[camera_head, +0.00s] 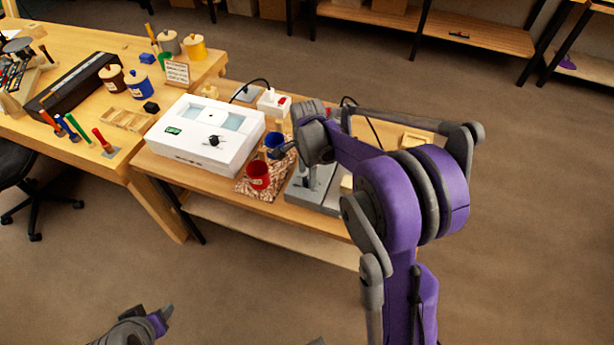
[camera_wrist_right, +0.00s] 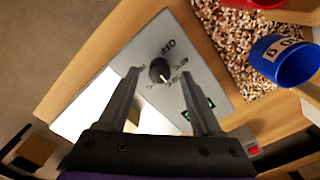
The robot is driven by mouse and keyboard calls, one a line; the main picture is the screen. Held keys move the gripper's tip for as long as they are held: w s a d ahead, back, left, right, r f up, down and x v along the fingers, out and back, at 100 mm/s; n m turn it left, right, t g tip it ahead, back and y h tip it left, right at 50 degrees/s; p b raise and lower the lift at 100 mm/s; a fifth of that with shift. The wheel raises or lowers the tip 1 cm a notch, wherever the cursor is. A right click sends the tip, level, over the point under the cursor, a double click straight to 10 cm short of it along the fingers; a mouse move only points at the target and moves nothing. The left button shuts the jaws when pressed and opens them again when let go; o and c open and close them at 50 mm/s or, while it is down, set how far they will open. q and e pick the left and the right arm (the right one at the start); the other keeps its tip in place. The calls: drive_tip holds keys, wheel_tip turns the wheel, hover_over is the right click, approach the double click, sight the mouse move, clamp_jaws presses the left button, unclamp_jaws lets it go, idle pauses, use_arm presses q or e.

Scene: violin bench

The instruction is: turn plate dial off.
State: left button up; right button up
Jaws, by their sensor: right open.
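In the right wrist view, the dial (camera_wrist_right: 160,70) has a pale pointer line facing away from the printed OFF label (camera_wrist_right: 169,46). My right gripper (camera_wrist_right: 160,76) is open, its fingers on either side of the dial in that view. Contact with the dial does not show. In the head view my right gripper (camera_head: 284,150) is small and partly hidden by its wrist. My left gripper (camera_head: 160,317) is low at the bottom edge, its jaws unclear.
A red cup (camera_head: 258,176) and a blue cup (camera_head: 274,144) stand on a mottled mat (camera_head: 245,188) beside the box. A white block with a red switch (camera_head: 274,102) sits behind. The left workbench holds jars and tools.

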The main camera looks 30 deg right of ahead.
drive_tip(key=shift+f, duration=0.7)
clamp_jaws()
